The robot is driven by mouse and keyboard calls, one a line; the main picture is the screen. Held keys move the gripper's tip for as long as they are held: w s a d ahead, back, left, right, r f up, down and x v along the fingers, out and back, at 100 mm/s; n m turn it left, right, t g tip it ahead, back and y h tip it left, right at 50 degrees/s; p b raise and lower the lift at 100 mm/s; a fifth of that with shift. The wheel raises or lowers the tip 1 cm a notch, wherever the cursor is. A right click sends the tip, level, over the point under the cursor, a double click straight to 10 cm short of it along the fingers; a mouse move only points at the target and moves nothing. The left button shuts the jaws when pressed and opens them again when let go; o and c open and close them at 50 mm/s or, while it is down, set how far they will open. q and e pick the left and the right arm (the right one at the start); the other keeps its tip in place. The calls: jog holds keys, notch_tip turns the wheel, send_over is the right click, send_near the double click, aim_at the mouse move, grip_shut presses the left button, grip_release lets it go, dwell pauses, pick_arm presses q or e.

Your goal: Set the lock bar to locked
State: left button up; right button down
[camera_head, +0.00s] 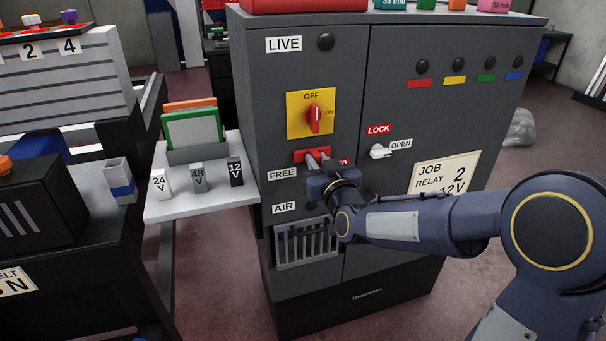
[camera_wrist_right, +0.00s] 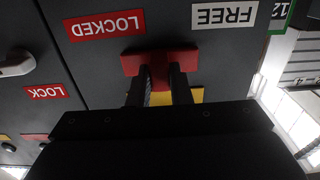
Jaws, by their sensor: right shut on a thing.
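The red lock bar (camera_head: 312,155) is on the front of the dark grey cabinet, below the yellow switch plate. It also shows in the wrist view (camera_wrist_right: 160,62), between the white FREE label (camera_wrist_right: 225,15) and the red LOCKED label (camera_wrist_right: 104,25). In the head view the FREE label (camera_head: 282,174) is at lower left of the bar, and the LOCKED label (camera_head: 344,162) is mostly hidden by my gripper. My right gripper (camera_head: 319,163) is shut on the bar, with one finger each side of its middle. My left gripper is out of view.
A red rotary switch (camera_head: 314,118) sits above the bar. A white handle (camera_head: 380,152) with LOCK and OPEN labels is to the right. A vent grille (camera_head: 306,245) lies below. A white shelf (camera_head: 190,208) with voltage blocks stands close on the left.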

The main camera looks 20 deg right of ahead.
jog(key=shift+d, duration=0.7)
jog(key=c, duration=1.3)
grip_release()
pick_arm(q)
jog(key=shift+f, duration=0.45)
pick_arm(e)
jog(key=s, duration=0.7)
jog(key=shift+s+d, duration=0.1)
jog(key=shift+s, duration=0.3)
